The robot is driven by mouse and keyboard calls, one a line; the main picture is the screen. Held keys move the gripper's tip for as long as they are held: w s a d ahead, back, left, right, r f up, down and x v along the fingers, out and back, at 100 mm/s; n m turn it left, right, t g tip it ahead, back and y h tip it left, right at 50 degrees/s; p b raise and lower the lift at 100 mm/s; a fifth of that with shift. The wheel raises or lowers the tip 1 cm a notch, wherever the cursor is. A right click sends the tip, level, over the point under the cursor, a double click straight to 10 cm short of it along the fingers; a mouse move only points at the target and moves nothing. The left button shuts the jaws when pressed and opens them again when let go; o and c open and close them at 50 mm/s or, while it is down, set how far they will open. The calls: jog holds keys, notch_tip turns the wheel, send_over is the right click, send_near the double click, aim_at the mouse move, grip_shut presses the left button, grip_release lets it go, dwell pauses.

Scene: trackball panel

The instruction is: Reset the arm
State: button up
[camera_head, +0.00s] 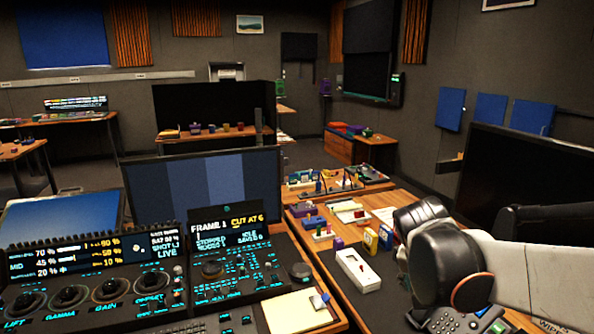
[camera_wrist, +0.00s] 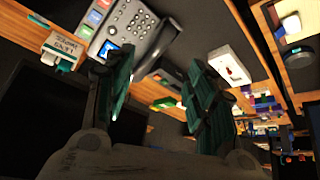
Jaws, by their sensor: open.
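My arm (camera_head: 440,255) reaches in from the right in the head view, over the right side of the desk; its fingertips cannot be made out there. In the wrist view my gripper (camera_wrist: 157,85) is open, its two teal-padded fingers well apart with nothing between them. The trackball panel (camera_head: 215,292), black with lit cyan keys, lies left of my arm in the head view and is apart from it.
A desk phone (camera_head: 470,320) sits below my arm and shows in the wrist view (camera_wrist: 128,28). A white switch box (camera_head: 357,270) lies left of my arm. A monitor (camera_head: 215,185) stands behind the panel. A dark screen (camera_head: 520,185) stands at right.

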jog(key=s+a+n+t+y, duration=0.1)
jog(key=s+a+n+y, duration=0.1)
jog(key=s, duration=0.6)
jog(key=s+a+n+t+y, duration=0.1)
jog(key=s+a+n+y, duration=0.1)
jog(key=s+a+n, duration=0.3)
jog(key=shift+s+a+r+n, duration=0.15)
jog(key=shift+s+a+n, duration=0.2)
jog(key=shift+s, duration=1.5)
